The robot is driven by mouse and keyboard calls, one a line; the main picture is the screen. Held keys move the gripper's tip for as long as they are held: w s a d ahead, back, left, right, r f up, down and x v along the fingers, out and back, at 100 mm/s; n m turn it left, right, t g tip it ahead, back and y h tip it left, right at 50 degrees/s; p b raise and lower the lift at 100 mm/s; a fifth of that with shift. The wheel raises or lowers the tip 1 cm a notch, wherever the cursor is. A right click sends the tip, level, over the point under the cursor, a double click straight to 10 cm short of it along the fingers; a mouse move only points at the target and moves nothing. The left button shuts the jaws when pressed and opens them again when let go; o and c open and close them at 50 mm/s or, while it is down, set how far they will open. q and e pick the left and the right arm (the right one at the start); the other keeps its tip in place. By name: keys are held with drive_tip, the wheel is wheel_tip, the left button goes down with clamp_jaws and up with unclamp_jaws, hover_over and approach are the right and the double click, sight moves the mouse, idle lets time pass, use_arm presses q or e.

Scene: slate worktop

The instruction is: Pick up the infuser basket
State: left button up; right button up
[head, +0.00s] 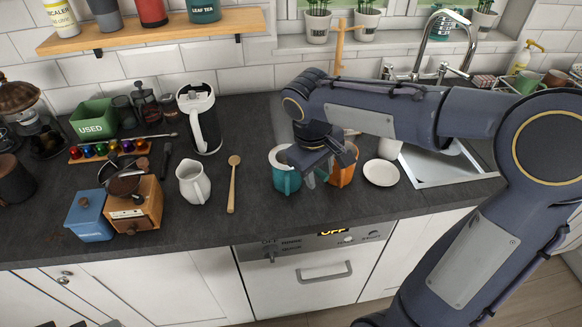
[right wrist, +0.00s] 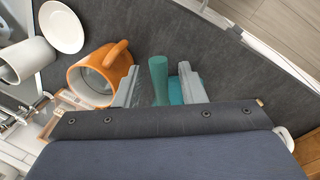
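A teal mug (head: 287,181) stands on the worktop below my right gripper (head: 318,172), which hides part of it. A pale ring shows at its top; I cannot tell whether this is the infuser basket, and no basket shows clearly elsewhere. In the right wrist view, my right gripper (right wrist: 158,88) has its fingers apart. An upright-looking teal piece (right wrist: 158,75) shows between them with gaps on both sides. More teal (right wrist: 175,91) shows by the finger on the right. Nothing is visibly gripped. My left gripper is not in view.
An orange mug (head: 344,170) stands close beside the right gripper; it also shows in the right wrist view (right wrist: 88,82). A white saucer (head: 381,173) and sink lie to the right. Worktop near the front edge is clear.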

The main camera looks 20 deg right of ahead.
drive_tip(key=shift+c, duration=0.4)
clamp_jaws()
